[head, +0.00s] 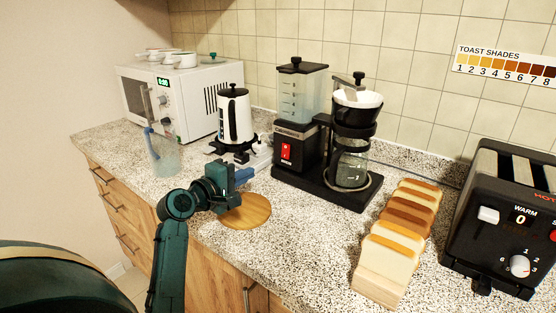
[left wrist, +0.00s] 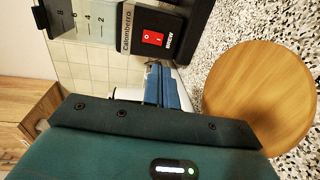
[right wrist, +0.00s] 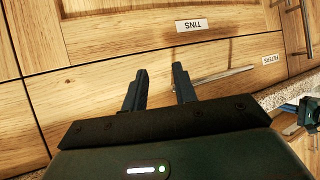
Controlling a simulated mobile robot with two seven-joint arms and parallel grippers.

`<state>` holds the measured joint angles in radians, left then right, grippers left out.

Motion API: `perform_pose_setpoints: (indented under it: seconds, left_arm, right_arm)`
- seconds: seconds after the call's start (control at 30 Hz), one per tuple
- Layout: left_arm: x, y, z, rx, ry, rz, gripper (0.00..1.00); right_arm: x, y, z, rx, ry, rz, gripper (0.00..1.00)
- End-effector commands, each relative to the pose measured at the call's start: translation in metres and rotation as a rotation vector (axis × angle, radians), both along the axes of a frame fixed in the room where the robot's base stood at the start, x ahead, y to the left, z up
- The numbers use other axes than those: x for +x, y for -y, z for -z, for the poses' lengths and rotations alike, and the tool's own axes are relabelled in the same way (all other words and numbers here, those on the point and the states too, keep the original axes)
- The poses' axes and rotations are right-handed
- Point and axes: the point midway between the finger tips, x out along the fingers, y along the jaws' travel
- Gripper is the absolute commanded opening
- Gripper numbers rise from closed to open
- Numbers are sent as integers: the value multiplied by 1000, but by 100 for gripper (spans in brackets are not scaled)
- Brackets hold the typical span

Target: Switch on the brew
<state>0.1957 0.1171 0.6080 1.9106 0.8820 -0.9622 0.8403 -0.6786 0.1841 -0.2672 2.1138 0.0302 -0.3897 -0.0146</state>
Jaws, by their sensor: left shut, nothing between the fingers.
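The black coffee maker (head: 297,160) stands on the counter with a clear water tank, a filter cone and a glass carafe (head: 350,168). Its red rocker switch (head: 287,151) is on the front of the tank base. In the left wrist view the switch (left wrist: 153,38) shows O and I marks beside a BREW label. I cannot tell which side is pressed. My left gripper (head: 246,175) is shut and empty, in front and left of the switch, apart from it. Its blue fingers (left wrist: 159,84) lie together. My right gripper (right wrist: 160,85) is open and empty in front of wooden drawers.
A round wooden board (head: 247,212) lies on the counter below my left gripper. A kettle (head: 234,118), a glass pitcher (head: 164,158) and a white microwave (head: 183,100) stand left. Sliced bread (head: 393,245) and a black toaster (head: 500,225) stand right.

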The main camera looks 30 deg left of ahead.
Motion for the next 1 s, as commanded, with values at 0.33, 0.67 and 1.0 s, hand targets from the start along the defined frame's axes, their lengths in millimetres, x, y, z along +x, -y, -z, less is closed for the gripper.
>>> perform_pose_setpoints:
  seconds: [0.33, 0.67, 1.0]
  left_arm:
    - [69, 7, 6, -4, 1, 4, 0]
    - [120, 10, 14, -2, 0, 2, 0]
    - [130, 11, 16, 0, 0, 1, 0]
  right_arm:
    - [3, 0, -6, 1, 6, 2, 28]
    - [5, 3, -6, -2, 4, 11, 28]
    - [5, 3, -6, -3, 3, 12, 28]
